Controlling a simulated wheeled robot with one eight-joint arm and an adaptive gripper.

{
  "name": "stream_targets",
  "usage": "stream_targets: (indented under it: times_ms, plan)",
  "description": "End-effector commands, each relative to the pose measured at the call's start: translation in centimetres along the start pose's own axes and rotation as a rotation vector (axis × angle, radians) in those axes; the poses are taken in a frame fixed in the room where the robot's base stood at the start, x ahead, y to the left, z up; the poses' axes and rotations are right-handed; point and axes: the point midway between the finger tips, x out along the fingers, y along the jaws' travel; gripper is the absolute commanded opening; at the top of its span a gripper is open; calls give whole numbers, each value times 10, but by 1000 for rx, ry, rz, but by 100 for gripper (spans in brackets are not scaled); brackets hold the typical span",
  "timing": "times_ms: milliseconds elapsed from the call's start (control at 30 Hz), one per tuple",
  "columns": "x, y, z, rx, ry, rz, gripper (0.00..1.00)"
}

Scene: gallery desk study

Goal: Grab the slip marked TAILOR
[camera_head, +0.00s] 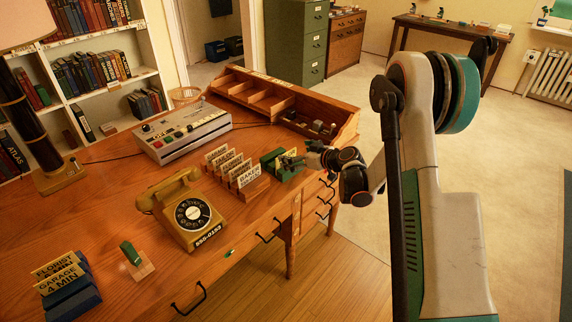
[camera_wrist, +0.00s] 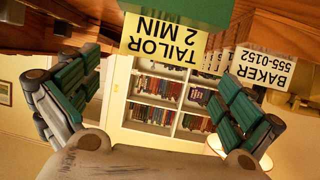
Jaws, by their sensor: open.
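The yellow slip marked TAILOR 2 MIN (camera_wrist: 164,38) appears upside down at the top of the wrist view, against a green block (camera_wrist: 190,10). My gripper (camera_wrist: 155,72) is open, with its green-padded fingers spread left and right and nothing between them. The slip lies ahead, above the gap between the fingers, and no finger visibly touches it. In the camera_head view my gripper (camera_head: 292,163) is at the desk's right side, right of the card rack. I cannot make out the TAILOR 2 MIN slip there.
White cards stand in a row, the BAKER card (camera_head: 250,173) in front; it also shows in the wrist view (camera_wrist: 265,68). A telephone (camera_head: 184,208), a console (camera_head: 182,132), a wooden organiser (camera_head: 265,97) and a holder with FLORIST and GARAGE slips (camera_head: 68,297) share the desk.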

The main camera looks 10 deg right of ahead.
Motion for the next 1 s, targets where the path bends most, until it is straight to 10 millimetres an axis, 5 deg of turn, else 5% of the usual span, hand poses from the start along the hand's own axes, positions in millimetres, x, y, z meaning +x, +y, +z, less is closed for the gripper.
stream_targets:
  times_ms: [500,767,900,1000]
  plan:
    - [52,-1,6,0,0,-2,100]
    - [55,0,3,0,0,0,100]
    - [55,0,3,0,0,0,77]
    - [55,0,3,0,0,0,74]
